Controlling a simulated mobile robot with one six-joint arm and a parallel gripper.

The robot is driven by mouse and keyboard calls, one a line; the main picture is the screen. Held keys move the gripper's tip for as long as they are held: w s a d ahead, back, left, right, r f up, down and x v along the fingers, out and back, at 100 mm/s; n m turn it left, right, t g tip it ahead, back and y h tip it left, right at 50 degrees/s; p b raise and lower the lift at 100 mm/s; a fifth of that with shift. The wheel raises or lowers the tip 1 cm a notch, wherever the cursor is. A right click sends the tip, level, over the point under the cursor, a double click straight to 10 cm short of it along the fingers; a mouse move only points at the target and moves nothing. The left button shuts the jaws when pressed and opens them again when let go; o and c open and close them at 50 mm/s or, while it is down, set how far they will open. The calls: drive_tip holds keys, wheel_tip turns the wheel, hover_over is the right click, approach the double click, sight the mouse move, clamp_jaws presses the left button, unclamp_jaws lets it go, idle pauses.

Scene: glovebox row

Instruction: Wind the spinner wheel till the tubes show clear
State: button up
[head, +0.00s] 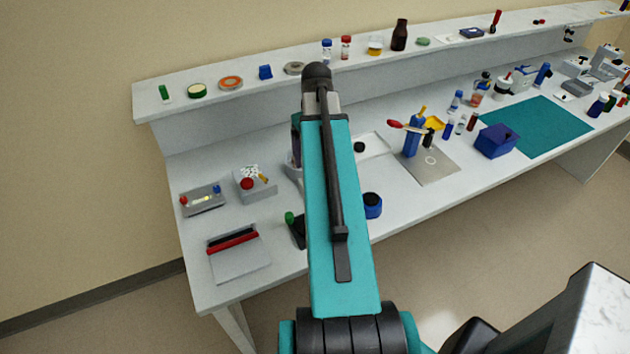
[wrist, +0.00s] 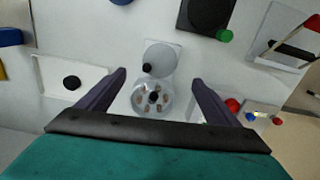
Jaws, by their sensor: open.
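The spinner shows in the wrist view between my fingers. Its round clear rotor (wrist: 144,104) holds several small brownish tubes around a dark hub. Beside it is a pale grey wheel (wrist: 162,56) with a black knob (wrist: 146,68) on its edge. My gripper (wrist: 160,77) is open and empty, its dark fingers on either side of the spinner, with the knob between the tips. I cannot tell the height gap or whether the tube contents are clear. In the head view my arm hides most of the spinner.
A white tray with a black knob (wrist: 72,83) lies to the left in the wrist view. A black block with a green knob (wrist: 224,35) and a grey box with a red button (wrist: 233,105) stand to the right. A raised shelf (head: 215,97) with bottles runs behind the bench.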

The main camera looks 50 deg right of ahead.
drive_tip(key=shift+f+b, duration=3.9)
drive_tip(key=shift+f, duration=1.75)
drive_tip(key=c, duration=1)
drive_tip(key=shift+m, duration=0.4)
drive_tip(key=m+p, duration=0.1)
drive_tip(key=m, duration=0.3)
drive_tip(key=shift+r, duration=0.1)
drive_tip(key=m, duration=0.4)
drive_tip(key=shift+w+p, duration=0.1)
drive_tip(key=shift+p, duration=0.3)
drive_tip(key=shift+m, duration=0.3)
